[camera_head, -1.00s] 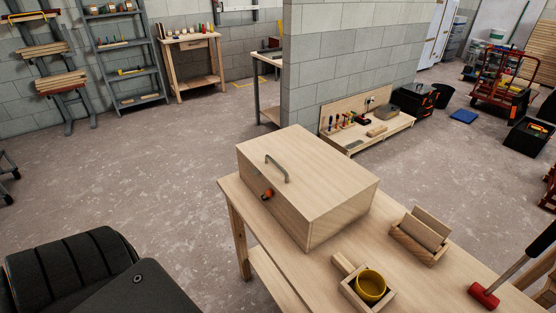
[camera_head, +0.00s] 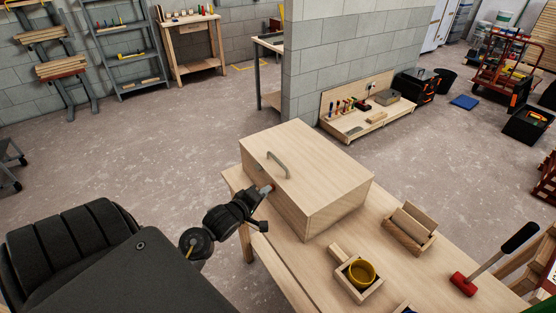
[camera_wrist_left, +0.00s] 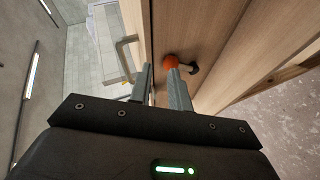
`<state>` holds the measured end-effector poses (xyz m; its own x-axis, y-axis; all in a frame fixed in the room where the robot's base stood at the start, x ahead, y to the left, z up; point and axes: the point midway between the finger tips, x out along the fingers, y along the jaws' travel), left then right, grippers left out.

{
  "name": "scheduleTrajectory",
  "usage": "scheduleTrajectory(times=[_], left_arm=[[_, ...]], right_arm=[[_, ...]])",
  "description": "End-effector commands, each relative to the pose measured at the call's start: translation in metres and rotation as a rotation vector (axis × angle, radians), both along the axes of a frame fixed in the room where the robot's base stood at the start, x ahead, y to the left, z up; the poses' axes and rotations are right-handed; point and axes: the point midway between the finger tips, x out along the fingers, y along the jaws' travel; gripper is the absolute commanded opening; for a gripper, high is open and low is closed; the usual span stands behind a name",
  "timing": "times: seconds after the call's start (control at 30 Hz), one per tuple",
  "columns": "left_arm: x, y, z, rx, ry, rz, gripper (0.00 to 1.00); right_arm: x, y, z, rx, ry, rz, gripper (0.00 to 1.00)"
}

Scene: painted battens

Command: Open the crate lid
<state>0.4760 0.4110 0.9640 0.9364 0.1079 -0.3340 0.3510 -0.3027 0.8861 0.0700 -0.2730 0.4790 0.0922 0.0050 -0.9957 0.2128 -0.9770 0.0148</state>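The wooden crate (camera_head: 327,212) stands on the workbench with its lid (camera_head: 310,158) lying flat and shut. A grey-green handle (camera_head: 279,164) rises from the lid, and it also shows in the left wrist view (camera_wrist_left: 126,52). An orange knob (camera_wrist_left: 170,61) with a dark piece beside it sits on the crate's side wall. My left gripper (camera_head: 266,190) is at that wall, largely covering the knob in the head view. In the left wrist view its fingers are apart with nothing between them, and the knob is just beyond one fingertip; contact is unclear. My right gripper is out of view.
On the workbench (camera_head: 297,257) are a small box with a yellow cup (camera_head: 361,273), a wooden holder with blocks (camera_head: 410,229) and a red-headed mallet (camera_head: 464,284). A block wall (camera_head: 350,60) stands behind. Open floor lies left of the bench.

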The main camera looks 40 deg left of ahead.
Motion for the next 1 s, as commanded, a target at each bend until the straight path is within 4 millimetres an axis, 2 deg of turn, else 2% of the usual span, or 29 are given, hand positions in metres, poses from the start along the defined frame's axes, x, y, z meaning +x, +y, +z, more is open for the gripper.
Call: scheduleTrajectory(times=[0.03, 0.1, 0.3, 0.43, 0.57, 0.8, 1.0], left_arm=[[0.006, 0.009, 0.017, -0.061, -0.057, 0.022, 0.19], [0.011, 0.017, 0.033, -0.138, -0.12, 0.042, 0.19], [0.016, 0.025, 0.05, -0.233, -0.191, 0.059, 0.19], [0.018, 0.025, 0.05, -0.237, -0.193, 0.06, 0.19], [0.032, 0.027, 0.049, -0.237, -0.192, 0.059, 0.19], [0.076, 0.032, 0.042, -0.235, -0.191, 0.06, 0.19], [0.106, 0.035, 0.035, -0.235, -0.189, 0.06, 0.19]], right_arm=[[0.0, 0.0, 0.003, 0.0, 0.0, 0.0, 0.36], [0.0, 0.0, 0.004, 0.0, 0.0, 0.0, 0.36], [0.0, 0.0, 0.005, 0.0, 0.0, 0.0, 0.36], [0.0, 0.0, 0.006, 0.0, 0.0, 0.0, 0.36], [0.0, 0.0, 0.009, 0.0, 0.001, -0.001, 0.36], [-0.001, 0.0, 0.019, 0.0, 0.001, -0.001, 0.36], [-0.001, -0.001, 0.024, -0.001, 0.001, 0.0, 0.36]])
